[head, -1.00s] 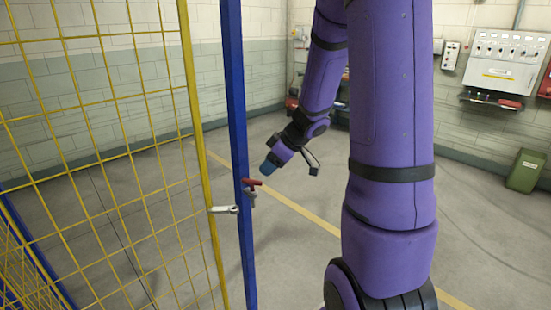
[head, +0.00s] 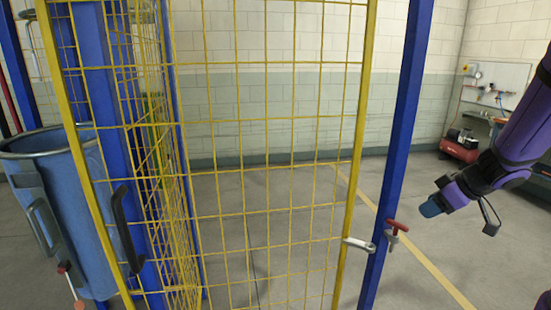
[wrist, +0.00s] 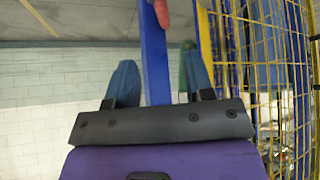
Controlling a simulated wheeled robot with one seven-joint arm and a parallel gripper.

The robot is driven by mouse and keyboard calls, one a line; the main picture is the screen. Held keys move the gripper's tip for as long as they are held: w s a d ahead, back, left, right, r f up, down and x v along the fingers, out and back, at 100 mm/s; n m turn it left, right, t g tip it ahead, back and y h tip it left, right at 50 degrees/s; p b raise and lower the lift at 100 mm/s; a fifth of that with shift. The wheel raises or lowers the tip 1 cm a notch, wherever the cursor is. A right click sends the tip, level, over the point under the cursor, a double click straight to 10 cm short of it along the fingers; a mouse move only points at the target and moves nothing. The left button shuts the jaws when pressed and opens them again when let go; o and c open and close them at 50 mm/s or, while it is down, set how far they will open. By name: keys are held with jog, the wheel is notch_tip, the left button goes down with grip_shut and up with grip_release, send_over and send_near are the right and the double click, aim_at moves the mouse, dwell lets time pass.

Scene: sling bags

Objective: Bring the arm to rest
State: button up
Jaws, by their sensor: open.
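My purple arm reaches in from the right edge of the head view, and my gripper (head: 431,208) with its blue fingertips is at its lower end. In the wrist view my gripper (wrist: 155,85) shows two blue fingers spread well apart, open, with nothing held between them. A blue post (head: 400,130) stands just left of the gripper in the head view, apart from it. In the wrist view the blue post (wrist: 154,55) shows beyond and between the fingers. A red-handled latch (head: 397,227) is on the post, near the gripper. No sling bag can be made out.
A yellow mesh gate (head: 265,150) fills the middle of the head view, with a grey metal latch piece (head: 358,244) on its edge. A blue bin (head: 60,215) stands at left. A red compressor (head: 459,147) is by the back wall. Open floor lies behind the post.

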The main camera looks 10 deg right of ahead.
notch_tip(320, 180, up, 16)
jog(key=s+a+f+m+t+h, duration=0.1)
jog(key=a+m+t+h, duration=0.1)
jog(key=m+t+h, duration=0.45)
jog(key=s+a+g+y, duration=0.2)
jog(key=s+a+g, duration=0.6)
jog(key=s+a, duration=0.7)
jog(key=s, duration=0.4)
jog(key=shift+s+r+y, duration=0.2)
jog(key=shift+r+y, duration=0.15)
jog(key=shift+a, duration=0.2)
